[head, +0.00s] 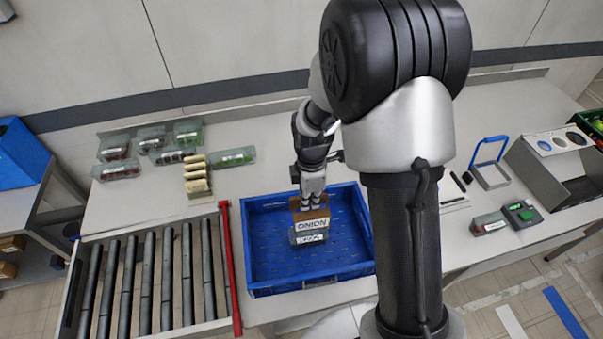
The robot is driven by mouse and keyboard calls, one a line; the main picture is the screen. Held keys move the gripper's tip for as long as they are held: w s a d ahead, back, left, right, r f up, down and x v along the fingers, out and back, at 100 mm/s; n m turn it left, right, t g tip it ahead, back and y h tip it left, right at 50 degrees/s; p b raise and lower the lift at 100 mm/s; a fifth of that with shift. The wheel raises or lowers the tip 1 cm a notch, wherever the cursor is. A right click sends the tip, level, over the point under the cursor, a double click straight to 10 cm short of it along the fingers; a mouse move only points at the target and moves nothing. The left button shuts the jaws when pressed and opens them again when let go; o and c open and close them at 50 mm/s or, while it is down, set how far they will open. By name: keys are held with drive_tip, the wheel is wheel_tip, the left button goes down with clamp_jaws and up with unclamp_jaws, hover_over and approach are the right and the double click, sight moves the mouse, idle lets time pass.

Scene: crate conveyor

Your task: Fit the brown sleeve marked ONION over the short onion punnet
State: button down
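The brown sleeve marked ONION (325,214) is in the blue crate area, upright, with its white label facing me. My gripper (312,203) points down at the top of the sleeve, and its fingers appear closed on it. A clear grey punnet with a white label (309,239) shows directly below the sleeve, inside the blue crate (272,285). The sleeve hides the upper part of this punnet. I cannot tell how far the sleeve is down around it, and the label's text is too small to read surely.
A roller conveyor (145,285) with a red bar (230,270) lies left of the crate. A blue-handled tool (490,165), a punnet (488,223) and a grey stand (545,185) are right.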

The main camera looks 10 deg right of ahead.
drive_tip(key=shift+w, duration=0.1)
drive_tip(key=shift+f+b, duration=2.5)
drive_tip(key=shift+f, duration=0.9)
drive_tip(key=shift+f, duration=0.1)
drive_tip(key=shift+f+b, duration=1.3)
drive_tip(key=shift+f, duration=0.25)
drive_tip(key=shift+f, duration=0.2)
drive_tip(key=shift+f+b, duration=1.05)
drive_tip(key=shift+f, duration=0.05)
drive_tip(key=shift+f, duration=0.1)
